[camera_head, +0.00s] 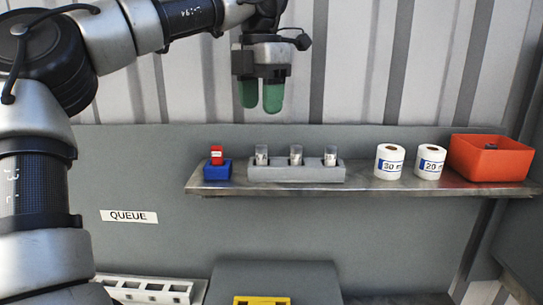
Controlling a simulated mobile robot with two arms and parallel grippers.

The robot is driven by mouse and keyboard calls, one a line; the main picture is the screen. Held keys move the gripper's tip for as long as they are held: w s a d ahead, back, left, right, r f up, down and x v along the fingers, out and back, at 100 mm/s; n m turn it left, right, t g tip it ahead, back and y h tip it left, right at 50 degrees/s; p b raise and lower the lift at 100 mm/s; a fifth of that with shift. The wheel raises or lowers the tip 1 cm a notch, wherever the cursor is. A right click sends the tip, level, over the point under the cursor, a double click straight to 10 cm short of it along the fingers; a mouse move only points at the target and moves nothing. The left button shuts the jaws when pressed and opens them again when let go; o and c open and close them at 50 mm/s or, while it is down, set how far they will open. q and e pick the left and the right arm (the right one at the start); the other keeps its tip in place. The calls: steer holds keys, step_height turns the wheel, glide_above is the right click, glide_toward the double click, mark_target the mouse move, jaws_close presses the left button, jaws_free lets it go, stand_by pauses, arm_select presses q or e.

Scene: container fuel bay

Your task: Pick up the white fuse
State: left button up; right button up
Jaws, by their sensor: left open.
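Three small whitish, clear-topped cylinders stand upright in a grey rack (296,175) on the metal shelf: the left cylinder (261,155), the middle cylinder (296,155) and the right cylinder (330,155). I cannot tell which of them, if any, is the white fuse. A red piece (217,155) stands in a blue holder (217,171) left of the rack. My left gripper (261,98), with green fingertips, points down. In the picture it is above the left cylinder, apart from it; the gap between its fingers is narrow from this angle. My right gripper does not show.
Two white rolls, one marked 30 (389,161) and one marked 20 (430,161), and an orange bin (491,158) stand right on the shelf (400,187). A QUEUE label (129,216) is on the grey panel. A white rack (145,290) and a yellow piece (262,301) are below.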

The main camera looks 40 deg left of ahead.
mark_target(261, 146)
arm_select(q)
steer(key=f, duration=0.3)
steer(key=shift+s+a+f+p, duration=0.1)
steer(key=shift+s+f+p, duration=0.2)
steer(key=shift+f, duration=0.1)
steer(key=shift+w+f, duration=0.15)
steer(key=shift+f, duration=0.15)
steer(key=shift+w+f, duration=0.15)
steer(key=shift+f, duration=0.1)
step_height(261, 146, down, 4)
steer(key=p, duration=0.3)
steer(key=shift+f, duration=0.45)
steer(key=c, duration=0.3)
jaws_close()
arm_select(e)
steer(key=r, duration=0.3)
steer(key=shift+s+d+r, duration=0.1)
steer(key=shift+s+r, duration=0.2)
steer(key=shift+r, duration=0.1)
arm_select(q)
steer(key=shift+r, duration=0.1)
